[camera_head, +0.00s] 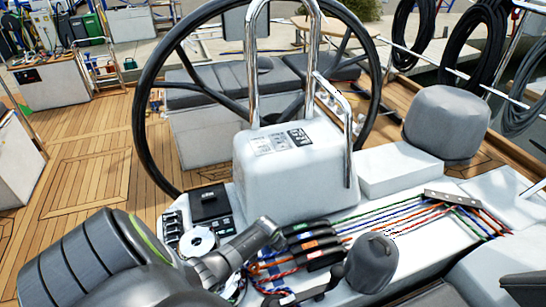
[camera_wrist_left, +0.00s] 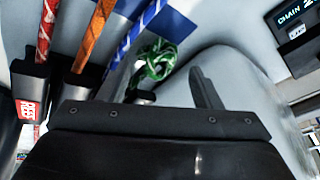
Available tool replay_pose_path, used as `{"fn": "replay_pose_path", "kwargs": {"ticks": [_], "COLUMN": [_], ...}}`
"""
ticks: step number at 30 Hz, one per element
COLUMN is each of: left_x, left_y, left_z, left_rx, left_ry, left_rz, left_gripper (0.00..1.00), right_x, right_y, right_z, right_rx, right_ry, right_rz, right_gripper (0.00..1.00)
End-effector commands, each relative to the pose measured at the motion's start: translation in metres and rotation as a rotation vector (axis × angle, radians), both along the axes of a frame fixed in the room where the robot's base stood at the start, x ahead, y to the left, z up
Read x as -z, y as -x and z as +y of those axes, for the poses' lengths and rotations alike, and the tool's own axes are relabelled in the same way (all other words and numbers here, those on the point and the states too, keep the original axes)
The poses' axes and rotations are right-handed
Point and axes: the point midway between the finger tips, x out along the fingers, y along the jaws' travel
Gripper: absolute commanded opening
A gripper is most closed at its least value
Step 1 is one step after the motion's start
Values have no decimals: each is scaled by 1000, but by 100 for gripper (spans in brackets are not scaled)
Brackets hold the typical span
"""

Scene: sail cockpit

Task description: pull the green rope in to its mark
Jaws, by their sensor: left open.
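The green rope (camera_head: 350,216) runs from the bank of black rope clutches (camera_head: 314,243) to a metal deck fitting (camera_head: 452,198) at the right. In the left wrist view, a bunched, looped part of the green rope (camera_wrist_left: 158,60) lies beyond and between my left gripper's fingers. My left gripper (camera_wrist_left: 168,74) is open, with no rope seen clamped in it. In the head view my left arm reaches in from the lower left to beside the clutches, and its fingers are hard to make out. I cannot make out a mark on the green rope. My right gripper is not in view.
Red (camera_wrist_left: 47,30), orange (camera_wrist_left: 95,35) and blue (camera_wrist_left: 150,20) ropes run close beside the green one. A dark winch (camera_head: 371,262) stands right of the clutches. The white pedestal (camera_head: 295,170) and large steering wheel (camera_head: 141,110) rise behind. A control panel (camera_head: 210,203) sits left.

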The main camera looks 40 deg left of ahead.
Motion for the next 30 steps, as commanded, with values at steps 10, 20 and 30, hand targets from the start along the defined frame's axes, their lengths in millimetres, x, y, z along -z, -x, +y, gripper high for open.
{"fn": "replay_pose_path", "kwargs": {"ticks": [10,20,30], "left_x": [34,43,43], "left_y": [-13,-17,-17], "left_z": [7,10,10], "left_rx": [-1,-1,0], "left_ry": [1,0,0], "left_rz": [1,0,0], "left_gripper": [59,59,44], "right_x": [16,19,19], "right_y": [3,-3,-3], "right_z": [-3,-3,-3], "right_rx": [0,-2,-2], "right_ry": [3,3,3], "right_rz": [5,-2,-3], "right_gripper": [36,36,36]}}
